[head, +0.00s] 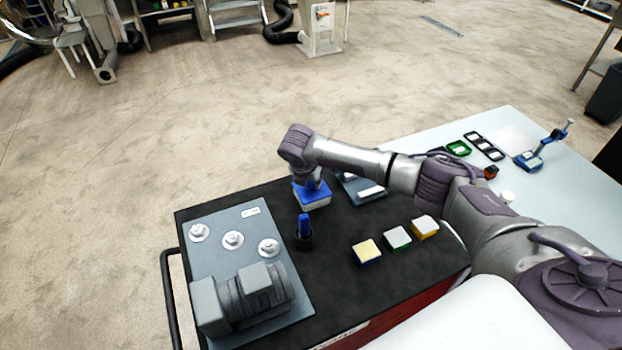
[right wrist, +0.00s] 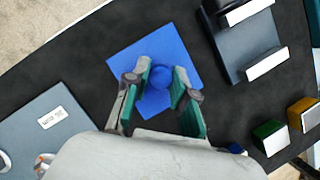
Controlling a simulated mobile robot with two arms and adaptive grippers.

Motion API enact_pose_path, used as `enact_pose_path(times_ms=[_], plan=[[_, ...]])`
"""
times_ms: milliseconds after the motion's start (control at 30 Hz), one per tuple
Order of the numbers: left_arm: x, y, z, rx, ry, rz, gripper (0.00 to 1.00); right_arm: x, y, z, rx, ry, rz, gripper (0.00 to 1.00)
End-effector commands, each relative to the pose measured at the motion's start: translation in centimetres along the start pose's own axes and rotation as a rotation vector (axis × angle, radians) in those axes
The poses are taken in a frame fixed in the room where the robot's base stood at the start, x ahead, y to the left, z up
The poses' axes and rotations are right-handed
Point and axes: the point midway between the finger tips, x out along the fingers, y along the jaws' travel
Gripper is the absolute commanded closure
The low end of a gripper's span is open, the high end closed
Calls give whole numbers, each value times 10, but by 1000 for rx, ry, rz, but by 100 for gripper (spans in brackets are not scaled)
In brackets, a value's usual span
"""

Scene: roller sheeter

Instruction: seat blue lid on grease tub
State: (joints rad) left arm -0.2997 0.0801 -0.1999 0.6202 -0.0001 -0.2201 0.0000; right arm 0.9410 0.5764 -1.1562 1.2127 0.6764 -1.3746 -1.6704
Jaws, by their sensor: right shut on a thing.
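The blue lid (head: 319,194) is a square plate with a round knob, and it is at the top of the cart. My right gripper (head: 311,184) comes down on it from above. In the right wrist view, the fingers of the gripper (right wrist: 160,90) are on both sides of the knob of the blue lid (right wrist: 126,58), shut on it. The pale grease tub (head: 316,206) shows just below the lid's near edge in the head view. In the right wrist view the lid hides the tub. I cannot tell whether the lid touches the rim. My left gripper is out of view.
A grey plate (head: 225,218) with a motor (head: 240,297) is on the left of the black cart. A blue-handled tool in a black holder (head: 304,240) stands close to the tub. Three small coloured blocks (head: 397,239) and a grey tray (head: 350,187) lie to the right.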

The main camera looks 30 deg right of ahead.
Motion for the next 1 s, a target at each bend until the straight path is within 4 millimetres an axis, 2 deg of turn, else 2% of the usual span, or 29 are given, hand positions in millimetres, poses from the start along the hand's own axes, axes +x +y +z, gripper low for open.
enact_pose_path(times_ms=[267, 300, 433, 467, 667, 800, 1000], plan=[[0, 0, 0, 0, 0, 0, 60, 0, 0, 0, 0, -1, 0, 100], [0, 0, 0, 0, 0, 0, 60, 0, 0, 0, 0, 0, 0, 70], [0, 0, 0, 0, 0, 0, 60, 0, 0, 0, 0, -1, 0, 48], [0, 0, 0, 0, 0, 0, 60, 0, 0, 0, 0, -1, 0, 46], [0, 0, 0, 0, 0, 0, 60, 0, 0, 0, 1, -1, 0, 46], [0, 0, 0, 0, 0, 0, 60, 0, 0, 0, 0, 0, -1, 25], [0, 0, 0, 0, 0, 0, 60, 0, 0, 0, 0, 0, -1, 25]])
